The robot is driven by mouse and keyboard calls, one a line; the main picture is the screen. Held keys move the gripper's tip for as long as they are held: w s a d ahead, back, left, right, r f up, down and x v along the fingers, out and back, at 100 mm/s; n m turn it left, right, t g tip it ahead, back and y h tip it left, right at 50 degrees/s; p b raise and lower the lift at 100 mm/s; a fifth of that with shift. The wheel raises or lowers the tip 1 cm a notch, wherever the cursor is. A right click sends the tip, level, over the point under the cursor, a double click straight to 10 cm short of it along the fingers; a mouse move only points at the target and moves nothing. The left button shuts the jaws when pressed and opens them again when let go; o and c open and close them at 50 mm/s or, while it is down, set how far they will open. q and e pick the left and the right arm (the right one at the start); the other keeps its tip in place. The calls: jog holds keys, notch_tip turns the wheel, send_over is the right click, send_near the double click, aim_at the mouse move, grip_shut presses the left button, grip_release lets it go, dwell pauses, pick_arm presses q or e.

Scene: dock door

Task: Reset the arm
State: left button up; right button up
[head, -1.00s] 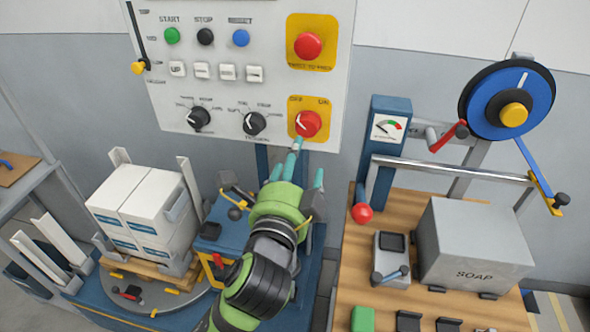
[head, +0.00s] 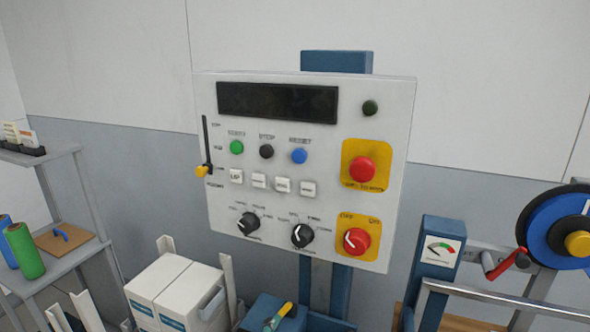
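Neither of my grippers shows in the head view. A white control panel (head: 225,205) hangs on a blue post in the middle. Its display (head: 277,102) is dark, and the round lamp (head: 370,108) beside it is dark green. Below the display are a green button (head: 236,147), a black button (head: 266,151) and a blue button (head: 299,156) under the RESET label. A red mushroom button (head: 362,170) sits on a yellow plate. A red rotary switch (head: 356,241) at the lower right has its white mark toward the upper left.
Stacked white boxes (head: 165,285) stand below the panel, beside a blue box (head: 270,308) cut by the bottom edge. A gauge post (head: 437,270) and a blue wheel (head: 545,225) are at the right. Grey shelves (head: 75,245) are at the left. The space before the panel is clear.

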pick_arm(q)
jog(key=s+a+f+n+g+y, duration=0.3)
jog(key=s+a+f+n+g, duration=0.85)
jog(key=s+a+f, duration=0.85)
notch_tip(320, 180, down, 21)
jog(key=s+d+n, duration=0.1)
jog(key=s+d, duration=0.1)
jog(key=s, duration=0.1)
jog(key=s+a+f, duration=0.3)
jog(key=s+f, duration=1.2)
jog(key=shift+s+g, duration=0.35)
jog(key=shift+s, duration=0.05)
